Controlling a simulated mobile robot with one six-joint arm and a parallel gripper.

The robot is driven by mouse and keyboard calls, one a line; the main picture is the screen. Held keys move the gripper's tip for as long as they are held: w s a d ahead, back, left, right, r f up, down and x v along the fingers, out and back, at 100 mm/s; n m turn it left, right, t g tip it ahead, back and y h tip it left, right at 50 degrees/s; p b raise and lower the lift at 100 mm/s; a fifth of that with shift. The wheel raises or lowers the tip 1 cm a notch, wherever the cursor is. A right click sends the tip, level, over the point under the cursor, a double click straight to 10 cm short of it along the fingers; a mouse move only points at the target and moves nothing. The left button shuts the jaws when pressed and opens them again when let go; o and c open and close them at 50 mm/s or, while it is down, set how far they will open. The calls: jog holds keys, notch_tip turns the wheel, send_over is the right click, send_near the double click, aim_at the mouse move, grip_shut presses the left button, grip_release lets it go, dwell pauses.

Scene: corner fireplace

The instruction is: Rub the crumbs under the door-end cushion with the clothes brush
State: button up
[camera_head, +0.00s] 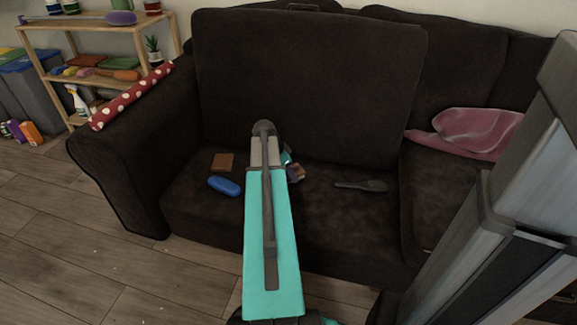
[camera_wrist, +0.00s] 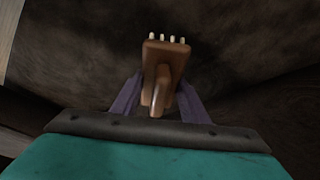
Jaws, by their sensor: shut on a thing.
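My gripper (camera_wrist: 158,98) is shut on the handle of a brown wooden clothes brush (camera_wrist: 166,56), with a row of pale bristle tufts at its far edge. In the head view my arm hides most of the gripper, and only a little of the brush (camera_head: 298,173) shows over the left seat. A large dark brown cushion (camera_head: 310,75) stands upright against the sofa back behind that seat. No door shows, so I cannot tell which end is the door end. I cannot make out crumbs on the dark seat.
On the left seat (camera_head: 320,225) lie a brown square item (camera_head: 223,162), a blue case (camera_head: 224,186) and a dark flat object (camera_head: 361,185). A pink cloth (camera_head: 468,132) lies to the right. A red dotted roll (camera_head: 132,95) rests on the left armrest. Shelves (camera_head: 95,23) stand behind.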

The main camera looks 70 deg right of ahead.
jog(key=shift+r+p, duration=0.55)
jog(key=shift+r, duration=0.55)
jog(key=shift+w+a, duration=0.1)
jog(key=shift+w, duration=0.2)
jog(key=w+a+r+n+t, duration=0.1)
jog(key=w+a+r+n, duration=0.3)
jog(key=w+a, duration=0.5)
jog(key=w+a+r+n+t, duration=0.2)
jog(key=w+a+r+n, duration=0.15)
jog(key=w+a, duration=0.55)
jog(key=w+a+r+n+t, duration=0.1)
jog(key=w+a+r+n, duration=0.3)
jog(key=w, duration=0.9)
jog(key=w+a+r+n+t+y, duration=0.1)
jog(key=w+a+r+n, duration=0.3)
jog(key=a, duration=1)
jog(key=w+a+r+n+t+y, duration=0.1)
jog(key=w+a+r+n, duration=0.2)
jog(key=a, duration=1.1)
jog(key=w+a+r+n+t+y, duration=0.1)
jog(key=w+a+r+n, duration=0.3)
jog(key=a, duration=0.9)
jog(key=w+n, duration=0.1)
jog(key=n, duration=0.1)
jog(key=shift+w+a+r+n+y, duration=0.15)
jog(key=shift+a+r+n+y, duration=0.15)
jog(key=shift+a+n, duration=0.1)
